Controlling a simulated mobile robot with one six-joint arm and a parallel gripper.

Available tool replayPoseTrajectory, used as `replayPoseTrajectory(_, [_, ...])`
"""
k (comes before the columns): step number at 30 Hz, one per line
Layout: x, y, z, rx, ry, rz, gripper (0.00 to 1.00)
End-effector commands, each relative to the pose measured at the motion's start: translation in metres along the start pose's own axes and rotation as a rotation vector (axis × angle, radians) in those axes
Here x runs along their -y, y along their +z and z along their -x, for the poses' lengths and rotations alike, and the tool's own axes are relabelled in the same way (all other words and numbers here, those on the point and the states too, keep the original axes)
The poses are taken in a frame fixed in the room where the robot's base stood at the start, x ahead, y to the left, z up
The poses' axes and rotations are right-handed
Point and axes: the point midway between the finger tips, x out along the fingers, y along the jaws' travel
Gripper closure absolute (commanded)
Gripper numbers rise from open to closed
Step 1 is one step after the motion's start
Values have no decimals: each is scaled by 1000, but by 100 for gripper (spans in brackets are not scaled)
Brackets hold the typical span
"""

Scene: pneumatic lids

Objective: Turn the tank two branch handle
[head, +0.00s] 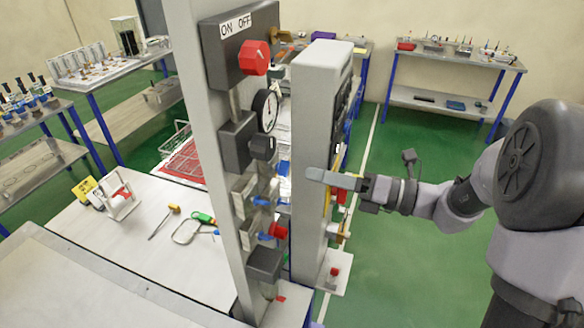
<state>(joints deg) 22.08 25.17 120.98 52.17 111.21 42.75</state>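My gripper (335,179) reaches in from the right to the tall grey panel (310,150). Its light grey finger lies across the panel's right edge, and I see it from the side, so I cannot tell whether it is open or shut. Yellow parts (341,158) and red parts (342,194) show beside the gripper on the panel's far face, mostly hidden. On the nearer post, small blue handles (262,201) and (265,236) sit on the pipe valves. I cannot read which handle belongs to tank two, nor see whether the gripper touches one.
The nearer post carries an ON/OFF box (236,50) with a red knob (254,58), and a gauge (266,110). Loose tools, including a green-handled one (202,217), lie on the white table (110,250).

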Motion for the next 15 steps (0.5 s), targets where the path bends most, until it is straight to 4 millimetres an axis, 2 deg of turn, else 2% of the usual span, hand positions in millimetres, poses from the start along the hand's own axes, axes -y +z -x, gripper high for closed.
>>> replayPoseTrajectory(3, [-1,-1,-28,-3,3,0,73])
replayPoseTrajectory(6, [-1,-1,-45,-3,2,0,73])
replayPoseTrajectory(10, [-1,0,-58,-2,1,1,73])
replayPoseTrajectory(15, [0,0,-62,-1,-1,1,73])
